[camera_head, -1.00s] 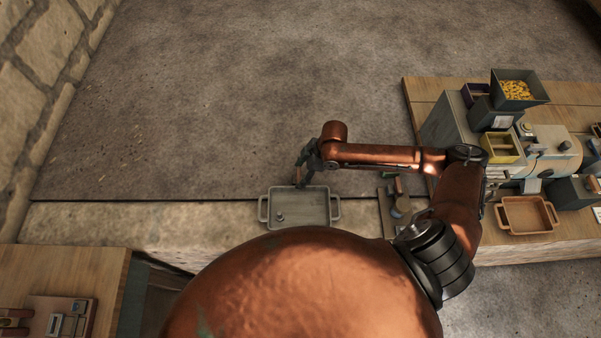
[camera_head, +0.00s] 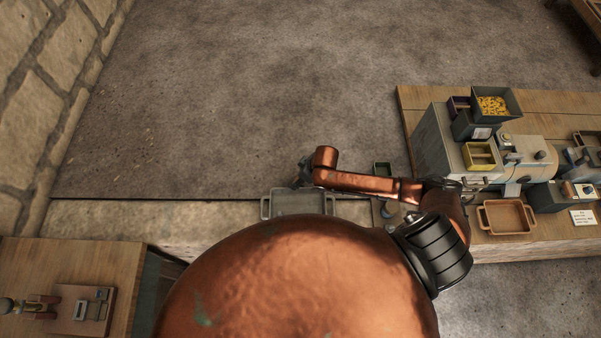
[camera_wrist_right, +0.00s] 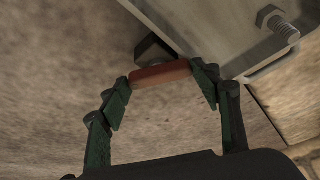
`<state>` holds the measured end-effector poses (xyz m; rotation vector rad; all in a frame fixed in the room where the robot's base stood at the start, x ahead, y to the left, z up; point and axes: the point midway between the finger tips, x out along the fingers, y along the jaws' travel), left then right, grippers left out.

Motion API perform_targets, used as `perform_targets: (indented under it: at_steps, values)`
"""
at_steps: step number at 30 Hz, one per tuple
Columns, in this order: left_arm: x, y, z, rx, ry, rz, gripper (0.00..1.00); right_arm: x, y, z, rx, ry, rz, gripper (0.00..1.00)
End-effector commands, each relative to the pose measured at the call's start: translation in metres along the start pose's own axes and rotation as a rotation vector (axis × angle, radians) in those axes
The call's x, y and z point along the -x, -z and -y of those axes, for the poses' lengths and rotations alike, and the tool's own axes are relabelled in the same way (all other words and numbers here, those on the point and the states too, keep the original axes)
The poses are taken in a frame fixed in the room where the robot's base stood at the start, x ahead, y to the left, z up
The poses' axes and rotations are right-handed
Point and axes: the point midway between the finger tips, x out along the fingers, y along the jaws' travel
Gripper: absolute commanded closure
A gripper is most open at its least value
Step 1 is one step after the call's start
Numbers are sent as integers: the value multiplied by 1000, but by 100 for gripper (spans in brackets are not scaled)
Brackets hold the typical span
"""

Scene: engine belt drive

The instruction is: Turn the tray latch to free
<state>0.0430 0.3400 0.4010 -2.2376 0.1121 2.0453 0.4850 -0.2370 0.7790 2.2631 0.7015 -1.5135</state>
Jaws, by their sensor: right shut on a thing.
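The grey metal tray (camera_head: 285,194) lies on the stone ledge in the head view, its lower part hidden behind my copper body. In the right wrist view its corner (camera_wrist_right: 215,25) fills the upper right, with a bolt (camera_wrist_right: 280,24) in it. A reddish-brown latch handle (camera_wrist_right: 160,74) sits beside the tray's edge, with a dark piece behind it. My right gripper (camera_wrist_right: 165,82) is shut on this handle, one green finger at each end. In the head view my right gripper (camera_head: 304,173) is at the tray's far edge, small and dark. My left gripper does not show.
A wooden bench on the right holds a grey machine (camera_head: 437,150), a bin of yellow pieces (camera_head: 493,105), a yellow bin (camera_head: 480,156) and a brown tray (camera_head: 507,218). Another wooden bench (camera_head: 40,262) at lower left carries a small fixture (camera_head: 84,310). The floor beyond the ledge is clear.

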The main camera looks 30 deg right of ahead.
Motion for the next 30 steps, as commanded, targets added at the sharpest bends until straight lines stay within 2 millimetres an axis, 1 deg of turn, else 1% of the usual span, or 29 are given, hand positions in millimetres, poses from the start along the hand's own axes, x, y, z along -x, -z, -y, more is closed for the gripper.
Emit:
perform_targets:
  at_steps: [1, 3, 9, 15, 21, 30]
  values:
    - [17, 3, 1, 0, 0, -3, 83, 6, 2, 2, -46, -15, 1, 66]
    - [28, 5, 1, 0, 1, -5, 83, 6, 2, 3, -108, -39, 1, 66]
    - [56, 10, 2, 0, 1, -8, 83, 5, 2, 4, -286, -112, 2, 66]
    - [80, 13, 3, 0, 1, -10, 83, 3, 2, 6, -461, -185, 2, 67]
    - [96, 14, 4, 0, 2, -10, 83, 2, 3, 6, -633, -257, 2, 66]
    - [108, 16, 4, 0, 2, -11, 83, 0, 3, 6, -840, -346, 1, 66]
